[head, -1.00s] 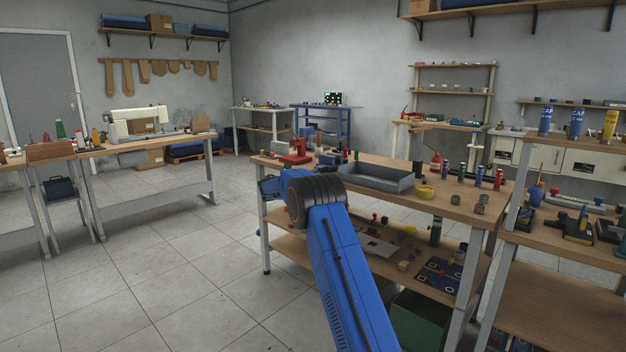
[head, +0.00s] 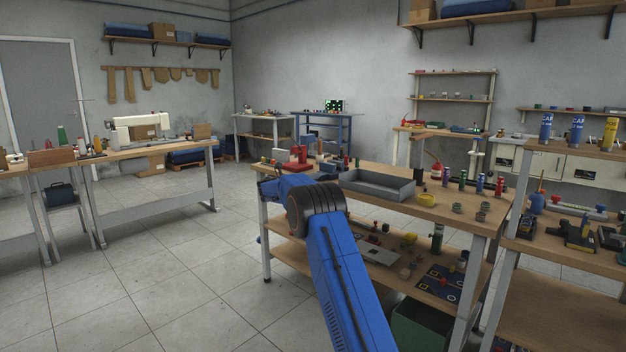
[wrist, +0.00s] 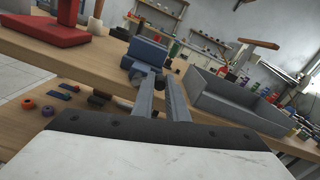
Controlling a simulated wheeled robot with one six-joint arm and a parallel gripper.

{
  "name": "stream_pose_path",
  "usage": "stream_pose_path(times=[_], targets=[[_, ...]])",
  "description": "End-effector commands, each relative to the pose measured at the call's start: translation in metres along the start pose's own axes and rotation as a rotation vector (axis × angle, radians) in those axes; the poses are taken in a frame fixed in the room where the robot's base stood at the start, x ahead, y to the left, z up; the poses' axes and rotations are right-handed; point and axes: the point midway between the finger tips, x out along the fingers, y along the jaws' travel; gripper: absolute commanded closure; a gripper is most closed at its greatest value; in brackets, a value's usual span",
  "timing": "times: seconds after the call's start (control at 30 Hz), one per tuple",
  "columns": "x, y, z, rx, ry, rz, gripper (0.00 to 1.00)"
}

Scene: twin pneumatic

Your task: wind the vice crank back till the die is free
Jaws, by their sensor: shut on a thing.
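The blue vice (wrist: 147,53) sits at the near edge of the wooden workbench in the wrist view. My gripper (wrist: 160,82) reaches toward it from the front, its two grey fingers close together at the near side of the vice. The fingers are shut on a small part there, apparently the crank, mostly hidden between and behind the fingertips. I cannot make out the die in the jaws. In the head view my blue arm reaches the bench's left end, and the gripper itself is too hidden to make out.
A red press (head: 299,156) stands on the workbench (head: 400,205) left of the vice; it shows large in the wrist view (wrist: 68,30). A grey tray (head: 378,187) lies to the right. Small parts lie on the lower shelf. Open tiled floor lies left.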

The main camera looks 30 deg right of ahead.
Motion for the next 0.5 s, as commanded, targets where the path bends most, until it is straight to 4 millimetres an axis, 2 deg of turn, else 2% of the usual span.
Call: stream_pose_path(times=[0.43, 0.47, 0.5], targets=[[-0.0010, 0.0016, 0.0001, -0.011, 0.000, 0.002, 1.00], [-0.0010, 0.0016, 0.0001, -0.011, 0.000, 0.002, 0.85], [-0.0010, 0.0015, 0.0001, -0.011, 0.000, 0.002, 0.75]])
